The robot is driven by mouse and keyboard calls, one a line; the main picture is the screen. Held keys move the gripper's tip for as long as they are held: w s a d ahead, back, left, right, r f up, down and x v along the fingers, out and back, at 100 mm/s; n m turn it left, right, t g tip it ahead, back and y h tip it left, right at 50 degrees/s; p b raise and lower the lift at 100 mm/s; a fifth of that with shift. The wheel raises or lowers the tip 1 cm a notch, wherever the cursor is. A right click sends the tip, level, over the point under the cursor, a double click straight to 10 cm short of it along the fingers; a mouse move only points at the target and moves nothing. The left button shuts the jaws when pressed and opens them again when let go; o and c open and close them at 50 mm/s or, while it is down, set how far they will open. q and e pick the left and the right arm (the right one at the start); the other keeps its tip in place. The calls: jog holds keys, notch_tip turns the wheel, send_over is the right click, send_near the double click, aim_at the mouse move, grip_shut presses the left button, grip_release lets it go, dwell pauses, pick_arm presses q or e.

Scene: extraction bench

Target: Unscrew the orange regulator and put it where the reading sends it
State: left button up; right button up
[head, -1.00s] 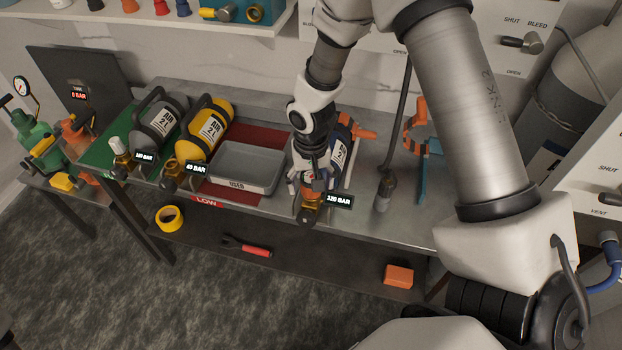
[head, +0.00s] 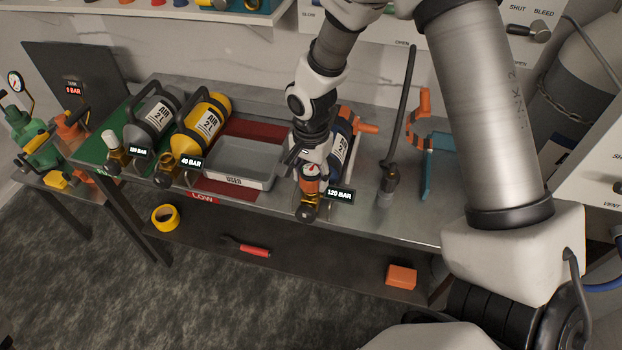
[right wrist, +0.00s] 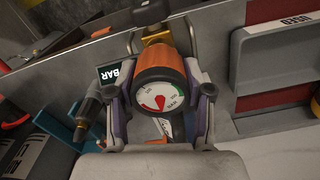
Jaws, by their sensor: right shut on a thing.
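The orange regulator (head: 310,187) has a round white gauge and sits at the brass valve by the 120 BAR tag (head: 341,195), in front of the dark blue cylinder (head: 343,138). My right gripper (head: 313,170) is shut on it. In the right wrist view the regulator (right wrist: 166,62) lies between the two fingers (right wrist: 164,98), its gauge facing the camera; a red needle shows, but the figures are too small to read. The brass valve (right wrist: 157,50) is just beyond it. I cannot tell whether the threads still engage. My left gripper is not in view.
A grey tray marked USED (head: 237,180) stands on the red LOW area (head: 256,131). A yellow cylinder (head: 205,121) and a grey cylinder (head: 155,117) lie to its left, the grey one on a green area (head: 98,147). An orange clamp (head: 418,120) stands right.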

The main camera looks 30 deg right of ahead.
jog(key=n+p, duration=0.1)
jog(key=n, duration=0.1)
jog(key=r+n+p, duration=0.1)
jog(key=n+p, duration=0.1)
jog(key=o, duration=1.4)
jog(key=shift+f+b, duration=0.5)
jog(key=shift+b, duration=0.05)
notch_tip(320, 180, up, 12)
